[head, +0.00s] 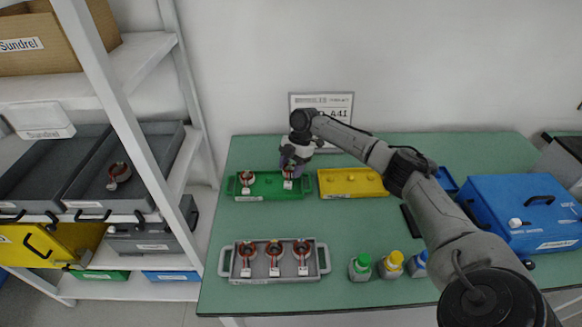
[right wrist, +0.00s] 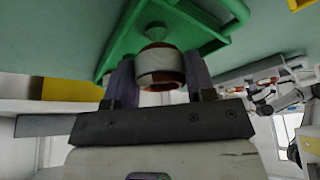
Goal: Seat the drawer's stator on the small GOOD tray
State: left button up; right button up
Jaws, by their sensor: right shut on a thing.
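A stator with copper windings (head: 118,173) lies in the open grey drawer (head: 160,141) on the left shelf. The small green tray (head: 266,196) is at the back left of the table, its lettering too small to read. One stator (head: 246,181) stands at its left end. My right gripper (head: 290,170) is over its right end, shut on another stator (head: 288,183). In the right wrist view this held stator (right wrist: 160,66) is between both fingers, close to a green peg (right wrist: 157,31) of the tray. I cannot tell whether it touches the tray. My left gripper is out of view.
A grey tray (head: 323,262) with three stators is at the front left. An empty-looking yellow tray (head: 350,184) is right of the green one. Small bottles (head: 390,266) and a blue case (head: 520,205) stand to the right. A sign (head: 335,108) stands behind. Table between the trays is clear.

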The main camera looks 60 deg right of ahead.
jog(key=shift+f, duration=0.5)
jog(key=shift+f, duration=0.25)
jog(key=o, duration=0.8)
jog(key=shift+r+p, duration=0.7)
jog(key=shift+r, duration=0.1)
jog(key=shift+r+p, duration=1.7)
